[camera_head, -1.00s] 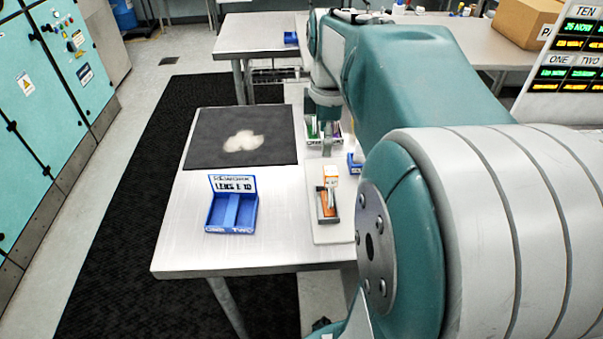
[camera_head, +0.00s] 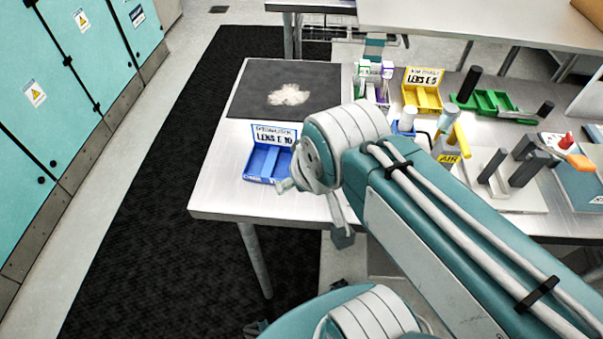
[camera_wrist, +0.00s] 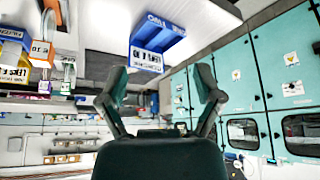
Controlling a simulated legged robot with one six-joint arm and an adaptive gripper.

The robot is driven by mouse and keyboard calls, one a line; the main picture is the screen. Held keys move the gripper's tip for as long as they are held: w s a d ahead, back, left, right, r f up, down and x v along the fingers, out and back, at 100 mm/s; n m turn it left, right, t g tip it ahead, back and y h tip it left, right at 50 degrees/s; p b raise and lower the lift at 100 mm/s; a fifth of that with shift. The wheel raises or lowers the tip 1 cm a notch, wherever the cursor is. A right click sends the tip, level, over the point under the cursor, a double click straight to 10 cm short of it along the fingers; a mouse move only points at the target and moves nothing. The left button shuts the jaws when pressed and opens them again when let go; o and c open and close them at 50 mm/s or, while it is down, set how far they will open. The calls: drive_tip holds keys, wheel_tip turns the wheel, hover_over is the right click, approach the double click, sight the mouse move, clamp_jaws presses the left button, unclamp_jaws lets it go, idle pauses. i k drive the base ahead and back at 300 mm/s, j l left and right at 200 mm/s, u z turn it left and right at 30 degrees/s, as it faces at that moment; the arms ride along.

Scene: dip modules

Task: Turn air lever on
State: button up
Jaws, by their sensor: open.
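The yellow block marked AIR (camera_head: 447,158) stands on the table in the head view, right of my arm. A yellow bar (camera_head: 461,139) rises from it, tilted, which looks like the air lever; a grey-blue cylinder (camera_head: 447,117) is close behind it. I cannot tell the lever's on or off position. My gripper (camera_wrist: 162,88) is open and empty in the wrist view, with its two fingers spread. It is apart from the AIR block, which I cannot make out in the wrist view. In the head view my arm partly hides the table's front.
A blue tray (camera_head: 258,175) is left of my arm and shows in the wrist view (camera_wrist: 148,60). A yellow tray (camera_head: 424,96) and a green tray (camera_head: 497,102) stand behind the block. A red-knobbed fixture (camera_head: 566,141) is right. Floor left of the table is clear.

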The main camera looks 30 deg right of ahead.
sight(457, 134)
drive_tip(key=z, duration=0.4)
drive_tip(key=l+z, duration=0.15)
drive_tip(key=z, duration=0.25)
drive_tip(key=k+l+z, duration=0.1)
drive_tip(key=z, duration=0.25)
drive_tip(key=l+z, duration=0.1)
drive_tip(key=z, duration=0.3)
